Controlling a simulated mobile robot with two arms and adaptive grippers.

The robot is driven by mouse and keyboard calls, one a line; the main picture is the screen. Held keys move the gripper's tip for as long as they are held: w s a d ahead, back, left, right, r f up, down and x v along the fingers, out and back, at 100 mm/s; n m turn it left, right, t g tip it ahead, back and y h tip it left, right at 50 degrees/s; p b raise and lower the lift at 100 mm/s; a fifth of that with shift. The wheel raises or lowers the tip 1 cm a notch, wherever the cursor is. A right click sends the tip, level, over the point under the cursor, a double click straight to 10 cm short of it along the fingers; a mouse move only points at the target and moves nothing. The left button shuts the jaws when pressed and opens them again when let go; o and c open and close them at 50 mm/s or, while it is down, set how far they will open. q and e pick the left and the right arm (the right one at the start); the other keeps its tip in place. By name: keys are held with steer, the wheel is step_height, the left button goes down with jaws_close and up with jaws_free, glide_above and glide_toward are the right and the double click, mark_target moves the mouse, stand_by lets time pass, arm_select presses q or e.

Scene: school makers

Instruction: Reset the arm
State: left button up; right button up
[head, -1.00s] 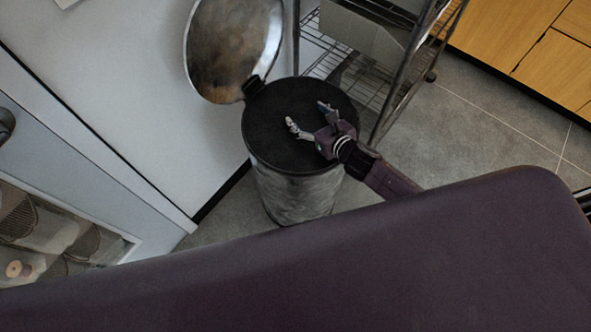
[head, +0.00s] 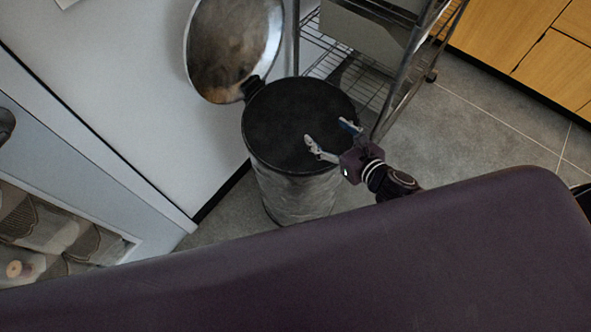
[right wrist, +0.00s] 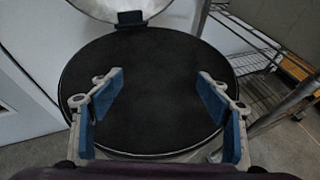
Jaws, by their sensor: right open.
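My right gripper (head: 328,139) is open and empty, with its two fingertips over the right front part of the bin's round black top. In the right wrist view the open gripper (right wrist: 158,90) shows two fingers with blue pads, spread wide with nothing between them. The metal trash bin (head: 294,197) stands on the floor, and its round lid (head: 232,45) is raised at the back. The bin's dark top (right wrist: 145,85) fills the middle of the right wrist view. My left gripper is out of view.
A metal wire rack (head: 400,80) stands close to the right of the bin. A white wall (head: 120,60) is on the left, with a glass-fronted cabinet (head: 60,235) at lower left. Wooden drawers (head: 530,45) are at upper right. Grey floor (head: 480,130) between is clear.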

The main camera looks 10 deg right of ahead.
steer(key=shift+s+d+r, duration=0.1)
steer(key=shift+s+r, duration=0.15)
steer(key=shift+s, duration=0.2)
